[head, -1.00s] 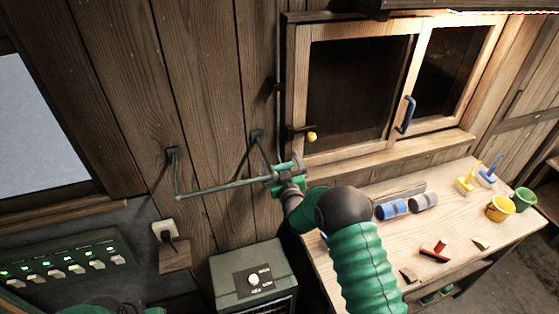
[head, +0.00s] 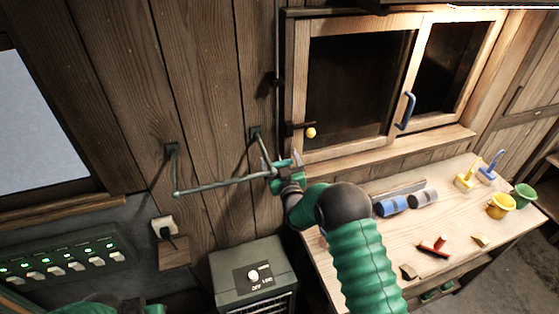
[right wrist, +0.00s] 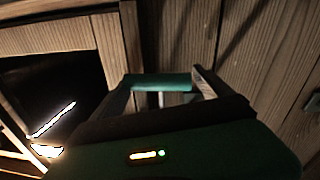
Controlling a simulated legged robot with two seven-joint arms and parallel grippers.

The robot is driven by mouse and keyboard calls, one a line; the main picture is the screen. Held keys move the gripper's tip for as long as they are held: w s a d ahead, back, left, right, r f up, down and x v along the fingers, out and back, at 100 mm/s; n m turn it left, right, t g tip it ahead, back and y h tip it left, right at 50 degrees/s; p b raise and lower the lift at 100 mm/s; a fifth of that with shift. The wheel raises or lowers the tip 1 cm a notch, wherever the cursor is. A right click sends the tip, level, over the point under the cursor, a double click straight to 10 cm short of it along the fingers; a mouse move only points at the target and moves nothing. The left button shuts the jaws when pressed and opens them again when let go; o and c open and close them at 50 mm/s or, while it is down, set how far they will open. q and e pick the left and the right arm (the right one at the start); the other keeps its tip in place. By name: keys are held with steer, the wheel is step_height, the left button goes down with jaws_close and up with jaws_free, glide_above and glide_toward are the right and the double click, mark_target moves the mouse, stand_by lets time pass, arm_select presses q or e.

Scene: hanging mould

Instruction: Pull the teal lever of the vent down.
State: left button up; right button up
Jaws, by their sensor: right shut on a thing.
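The teal lever's grip (right wrist: 160,82) lies crosswise between the fingers of my right gripper (right wrist: 163,95) in the right wrist view. In the head view my right gripper (head: 285,168) is shut on it, low on the plank wall, left of the workbench. The gripper and its fingers partly cover the grip there. A thin grey-green rod (head: 225,184) runs left from the gripper to a corner, with arms up to two wall brackets. A vent opening cannot be made out clearly. My left gripper is not in view.
A grey heater box (head: 240,262) stands below. The workbench (head: 345,265) holds rollers and small pots. A switch panel (head: 60,258) is lower left.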

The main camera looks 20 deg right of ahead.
steer(key=f+b, duration=0.4)
steer(key=f, duration=0.1)
steer(key=f+b, duration=0.4)
steer(key=b, duration=0.1)
steer(key=shift+s+a+f, duration=0.1)
steer(key=shift+a+f, duration=0.1)
steer(key=shift+f, duration=0.2)
steer(key=o, duration=1.8)
steer(key=s+b, duration=0.1)
steer(key=s, duration=0.4)
steer(key=s+b, duration=0.2)
steer(key=s, duration=0.4)
steer(key=s+b, duration=0.1)
steer(key=s, duration=0.4)
steer(key=shift+s+a+r+b, duration=0.1)
steer(key=shift+s+a+b, duration=0.25)
steer(key=shift+b, duration=0.05)
